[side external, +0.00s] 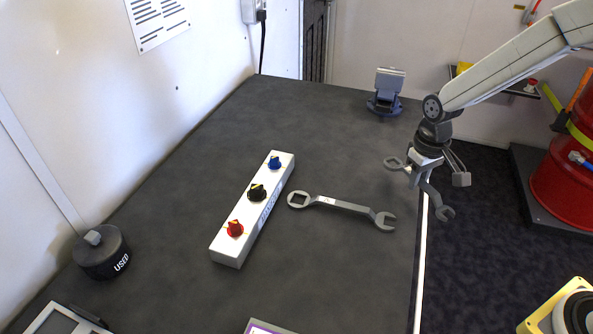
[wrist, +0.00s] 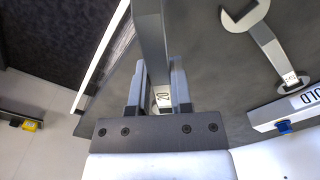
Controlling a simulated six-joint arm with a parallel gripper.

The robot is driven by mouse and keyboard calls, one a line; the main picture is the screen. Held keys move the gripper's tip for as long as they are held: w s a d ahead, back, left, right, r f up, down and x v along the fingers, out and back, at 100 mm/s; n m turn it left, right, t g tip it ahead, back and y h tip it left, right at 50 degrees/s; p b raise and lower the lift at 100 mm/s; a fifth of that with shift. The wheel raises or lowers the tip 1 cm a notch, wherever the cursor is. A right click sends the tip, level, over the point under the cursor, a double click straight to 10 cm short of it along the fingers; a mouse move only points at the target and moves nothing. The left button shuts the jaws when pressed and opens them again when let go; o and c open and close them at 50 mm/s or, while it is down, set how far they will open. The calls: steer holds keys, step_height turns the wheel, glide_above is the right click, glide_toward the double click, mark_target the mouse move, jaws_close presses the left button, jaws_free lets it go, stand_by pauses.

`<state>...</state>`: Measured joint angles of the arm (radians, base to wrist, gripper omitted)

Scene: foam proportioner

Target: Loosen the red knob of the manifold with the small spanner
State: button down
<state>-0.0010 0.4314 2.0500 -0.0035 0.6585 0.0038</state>
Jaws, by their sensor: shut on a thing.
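The manifold (side external: 228,255) is a long white block lying on the dark bench. Its red knob (side external: 235,229) is at the near end, with a black knob (side external: 257,192) in the middle and a blue knob (side external: 274,162) at the far end. My gripper (side external: 424,166) is at the bench's right edge, well to the right of the manifold. It is shut on the small grey spanner (side external: 431,192), held raised; the spanner also shows between the fingers in the wrist view (wrist: 152,40). In the wrist view, part of the manifold (wrist: 264,116) shows, but the red knob is out of view.
A larger grey spanner (side external: 345,206) lies on the bench right of the manifold. A black "USED" container (side external: 102,255) stands at the left, a dark grey device (side external: 386,92) at the back. A red drum (side external: 566,185) stands off the bench.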

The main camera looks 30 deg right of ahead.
stand_by(0.4)
steer(key=w+a, duration=0.1)
steer(key=a, duration=0.2)
steer(key=w+a+r, duration=0.1)
steer(key=a, duration=0.2)
steer(key=w+a, duration=0.1)
steer(key=a, duration=0.2)
steer(key=shift+w+a+r, duration=0.25)
steer(key=shift+w+r, duration=0.05)
steer(key=shift+r, duration=0.1)
steer(key=s+a+r, duration=0.1)
steer(key=a, duration=0.8)
steer(key=s+a+r, duration=0.2)
steer(key=a, duration=0.8)
steer(key=s+a+r, duration=0.2)
steer(key=a, duration=0.8)
steer(key=shift+r, duration=0.25)
steer(key=shift+f, duration=0.3)
